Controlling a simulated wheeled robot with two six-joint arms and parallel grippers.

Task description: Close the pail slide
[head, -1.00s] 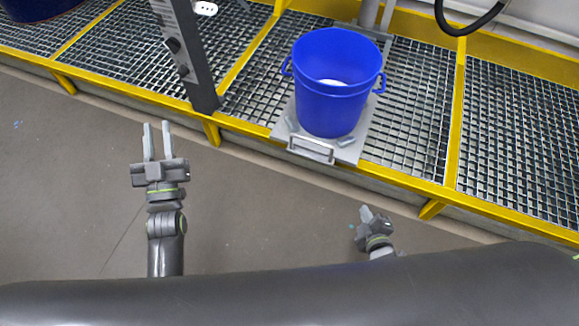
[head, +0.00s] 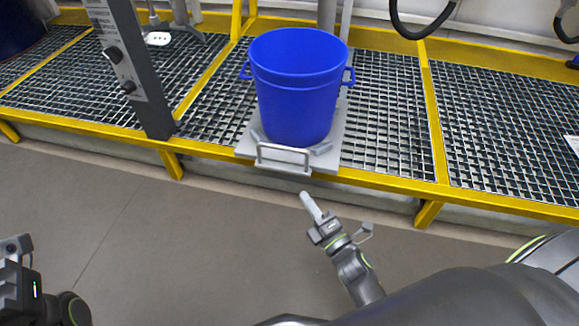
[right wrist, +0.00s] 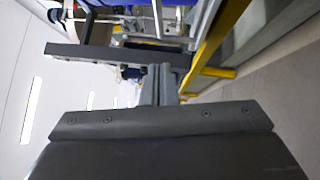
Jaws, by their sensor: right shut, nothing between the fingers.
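A blue pail (head: 297,95) stands upright on the pail slide, a light grey plate (head: 246,146) on the grating. The slide's front handle (head: 284,157), a pale bar loop, sits at the yellow front edge and sticks out a little over it. My right gripper (head: 305,197) is shut and empty, in front of and below the handle, apart from it. Its shut fingers also show in the right wrist view (right wrist: 160,80). My left gripper (head: 17,246) is only partly in view at the left edge; its fingers cannot be made out clearly.
A grey post (head: 133,75) with knobs rises left of the pail. A yellow-edged grating platform (head: 500,120) runs across the scene. A black hose (head: 420,30) hangs at the back. The floor in front (head: 170,240) is clear.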

